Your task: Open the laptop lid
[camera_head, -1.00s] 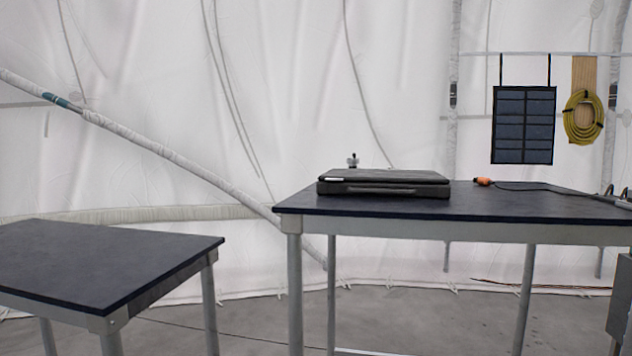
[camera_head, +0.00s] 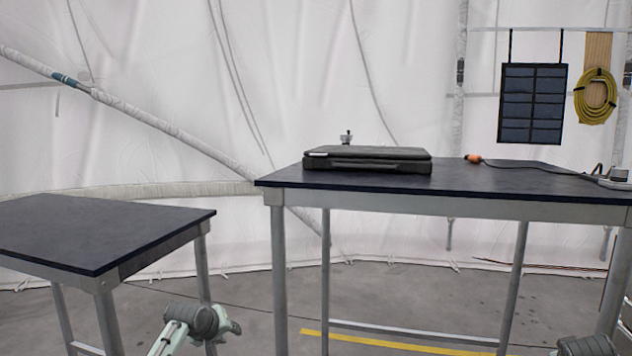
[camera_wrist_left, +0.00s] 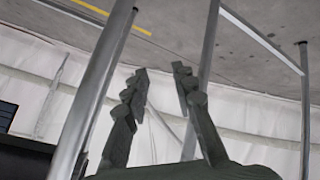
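The laptop (camera_head: 367,159) is a thick dark-grey rugged case with a handle along its front edge. It lies closed and flat on the dark tabletop of the larger table (camera_head: 480,183), near its left end. My left arm (camera_head: 203,322) shows low at the bottom of the head view, below tabletop height and left of the larger table's front leg. In the left wrist view my left gripper (camera_wrist_left: 160,76) has its two dark fingers apart, with nothing between them. The laptop cannot be made out in that view. A dark rounded part of my right arm (camera_head: 588,346) shows at the bottom right; its fingers are not visible.
A smaller dark-topped table (camera_head: 95,232) stands at the left, with a floor gap between the tables. An orange-ended cable (camera_head: 473,158) lies right of the laptop. A small metal item (camera_head: 346,138) shows behind it. A solar panel (camera_head: 532,104) and yellow coil (camera_head: 596,96) hang behind.

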